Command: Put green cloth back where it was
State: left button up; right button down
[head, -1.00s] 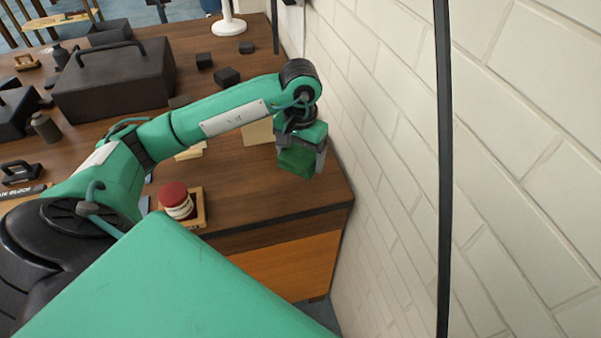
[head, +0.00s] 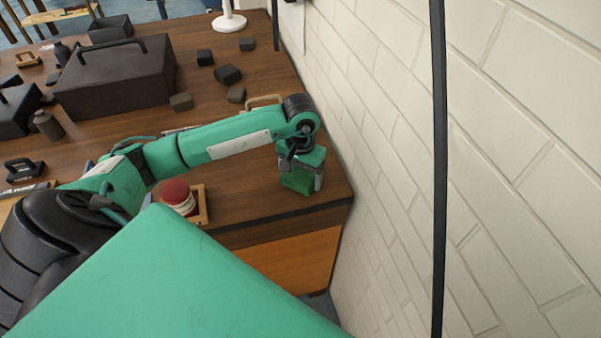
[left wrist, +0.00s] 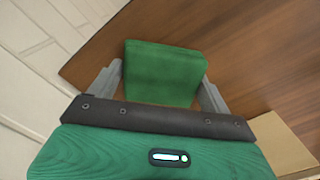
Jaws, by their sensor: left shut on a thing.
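The green cloth (head: 299,181) is a folded, block-like bundle near the right front corner of the wooden table. My left gripper (head: 302,176) is shut on it from above. In the left wrist view the cloth (left wrist: 163,72) sits between the two grey fingers of the gripper (left wrist: 163,88), with the brown table top behind it. Whether the cloth touches the table or hangs just above it I cannot tell. My right gripper is not in view.
A red-topped jar (head: 178,195) stands on a small wooden tray (head: 203,207) left of the cloth. A dark toolbox (head: 115,80) and several dark blocks lie farther back. A white brick wall (head: 400,130) runs close along the table's right edge.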

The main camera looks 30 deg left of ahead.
aim_at(301, 174)
pick_arm(q)
jog(key=o, duration=0.9)
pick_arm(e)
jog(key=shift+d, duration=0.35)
pick_arm(q)
jog(key=shift+r+p, duration=0.25)
jog(key=shift+p, duration=0.2)
jog(key=shift+r+b, duration=1.8)
jog(key=shift+r, duration=4.05)
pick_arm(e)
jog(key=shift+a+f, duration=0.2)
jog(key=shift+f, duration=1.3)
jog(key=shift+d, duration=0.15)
